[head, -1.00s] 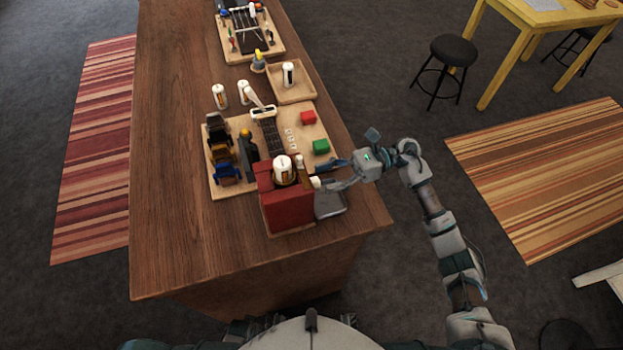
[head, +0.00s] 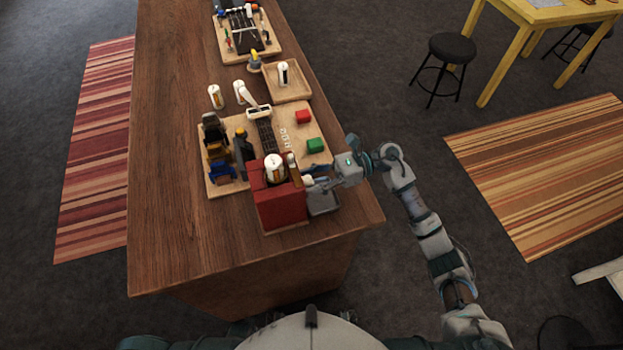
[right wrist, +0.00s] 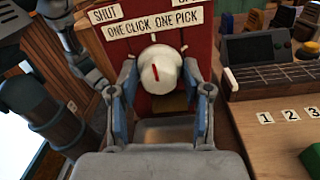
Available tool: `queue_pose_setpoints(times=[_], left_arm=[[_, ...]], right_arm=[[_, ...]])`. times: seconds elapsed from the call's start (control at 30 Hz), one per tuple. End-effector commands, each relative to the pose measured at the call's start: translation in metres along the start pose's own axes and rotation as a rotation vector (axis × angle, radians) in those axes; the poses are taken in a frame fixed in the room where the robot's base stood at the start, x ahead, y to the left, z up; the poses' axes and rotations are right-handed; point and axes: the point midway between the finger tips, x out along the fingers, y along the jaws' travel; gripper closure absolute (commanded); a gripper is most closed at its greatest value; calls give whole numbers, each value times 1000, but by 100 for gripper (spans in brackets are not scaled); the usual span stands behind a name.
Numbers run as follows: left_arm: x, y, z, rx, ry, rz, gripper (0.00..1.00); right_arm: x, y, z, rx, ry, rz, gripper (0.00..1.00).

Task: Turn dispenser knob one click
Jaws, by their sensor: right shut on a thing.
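The red dispenser (head: 280,208) stands at the near right part of the wooden counter. In the right wrist view its red front (right wrist: 120,60) carries the labels "SHUT", "ONE CLICK ONE PICK" and a partly cut-off one at the upper right. Its round white knob (right wrist: 161,72) has a red mark, near vertical and leaning slightly left at the top. My right gripper (right wrist: 159,85) is shut on the knob, one finger at each side. In the head view the right gripper (head: 316,184) reaches the dispenser's right face, and the knob is hard to make out. My left gripper is out of view.
Behind the dispenser, a wooden board (head: 220,187) holds a fretboard (head: 266,134), a red block (head: 303,116) and a green block (head: 315,145). The counter left of the dispenser is clear.

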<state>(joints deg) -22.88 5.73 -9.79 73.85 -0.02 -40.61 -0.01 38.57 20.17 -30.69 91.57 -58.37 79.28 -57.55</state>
Motion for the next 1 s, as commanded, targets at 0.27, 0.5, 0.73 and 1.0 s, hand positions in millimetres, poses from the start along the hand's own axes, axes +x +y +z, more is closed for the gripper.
queue_pose_setpoints(times=[0.27,0.5,0.73,1.0], left_arm=[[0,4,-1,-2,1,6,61],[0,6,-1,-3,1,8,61],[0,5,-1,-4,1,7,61],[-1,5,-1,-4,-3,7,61]], right_arm=[[-3,-1,0,1,1,-5,97],[-3,0,0,1,2,-4,100],[-2,0,-1,20,2,-4,100],[-2,0,-1,147,-1,-3,100]])
